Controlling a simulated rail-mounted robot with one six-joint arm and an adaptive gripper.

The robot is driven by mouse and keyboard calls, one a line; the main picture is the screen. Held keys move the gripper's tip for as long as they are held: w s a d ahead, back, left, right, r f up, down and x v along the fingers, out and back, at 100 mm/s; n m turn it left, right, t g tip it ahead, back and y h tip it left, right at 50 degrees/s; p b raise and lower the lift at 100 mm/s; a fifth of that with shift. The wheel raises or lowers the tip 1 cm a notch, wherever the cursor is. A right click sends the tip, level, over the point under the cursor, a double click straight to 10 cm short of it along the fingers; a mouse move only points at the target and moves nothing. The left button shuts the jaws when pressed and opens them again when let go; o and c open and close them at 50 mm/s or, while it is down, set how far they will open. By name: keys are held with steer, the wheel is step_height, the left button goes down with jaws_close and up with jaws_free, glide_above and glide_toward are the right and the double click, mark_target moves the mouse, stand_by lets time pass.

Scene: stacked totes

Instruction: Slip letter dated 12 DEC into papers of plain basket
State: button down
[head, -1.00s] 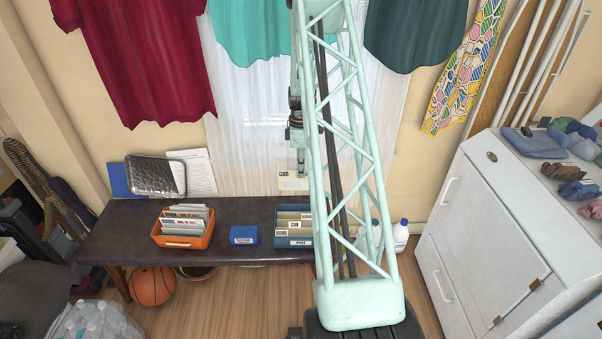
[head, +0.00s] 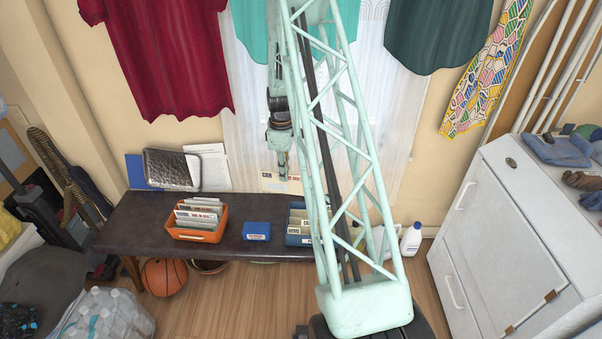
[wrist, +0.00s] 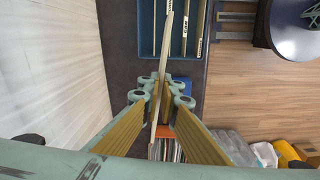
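My gripper (head: 283,172) is shut on a pale letter (head: 268,184) that bears dark header lettering, held upright above the back of the dark bench. In the wrist view, the letter (wrist: 167,48) shows edge-on between my gripper's fingers (wrist: 163,92). A blue basket (head: 296,240) with upright tabbed cards stands to the right on the bench, partly hidden by my arm; it also shows in the wrist view (wrist: 147,30). An orange basket (head: 198,236) with upright papers stands to the left. I cannot read the letter's date.
A small blue box (head: 257,231) sits on the dark bench (head: 140,228) between the two baskets. A quilted silver item (head: 170,169) and white sheets lean at the back left. Clothes hang above. A white cabinet (head: 490,220) stands to the right.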

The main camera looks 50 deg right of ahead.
steer(key=w+a+r+m, duration=0.1)
steer(key=w+a, duration=0.2)
steer(key=a, duration=0.9)
steer(key=w+a+r+m, duration=0.1)
steer(key=w+a+m, duration=0.15)
steer(key=a, duration=0.95)
steer(key=w+a+r, duration=0.1)
steer(key=w+a, duration=0.3)
steer(key=a, duration=0.8)
steer(key=s+a+r+m, duration=0.1)
steer(key=s+a+m, duration=0.1)
steer(key=a, duration=1.3)
steer(key=shift+s+r, duration=0.2)
steer(key=shift+a, duration=0.1)
